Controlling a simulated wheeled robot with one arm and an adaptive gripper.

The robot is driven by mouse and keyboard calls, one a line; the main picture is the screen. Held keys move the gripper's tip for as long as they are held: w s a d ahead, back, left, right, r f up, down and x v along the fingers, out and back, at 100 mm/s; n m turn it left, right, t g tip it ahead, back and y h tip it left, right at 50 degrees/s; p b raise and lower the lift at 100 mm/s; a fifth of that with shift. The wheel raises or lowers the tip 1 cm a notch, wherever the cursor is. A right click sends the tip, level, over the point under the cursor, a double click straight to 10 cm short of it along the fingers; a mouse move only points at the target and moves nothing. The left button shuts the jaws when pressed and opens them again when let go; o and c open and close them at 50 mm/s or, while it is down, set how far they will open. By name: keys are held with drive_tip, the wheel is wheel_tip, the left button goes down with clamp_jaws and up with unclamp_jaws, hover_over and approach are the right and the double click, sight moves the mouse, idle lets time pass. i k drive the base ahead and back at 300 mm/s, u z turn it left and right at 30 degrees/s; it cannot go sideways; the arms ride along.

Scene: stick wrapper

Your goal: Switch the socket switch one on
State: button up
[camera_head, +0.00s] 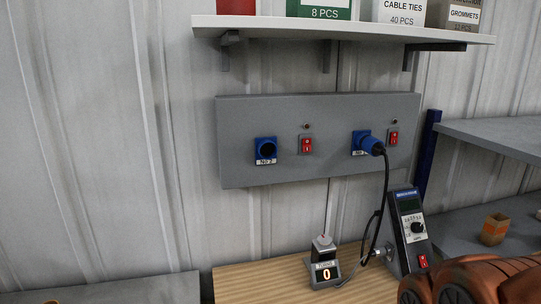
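A grey socket panel (235,140) is fixed to the corrugated wall. The switch positions are too small to tell. My gripper is not in view; only brown-orange parts of my arm show at the lower right.
A shelf (340,29) with boxes overhangs the panel. Grey shelving (500,133) stands at right. The panel's front is unobstructed apart from the cable.

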sight(393, 140)
drive_tip(key=u, duration=2.2)
drive_tip(key=k, duration=0.85)
drive_tip(key=z, duration=1.1)
drive_tip(key=i, duration=0.5)
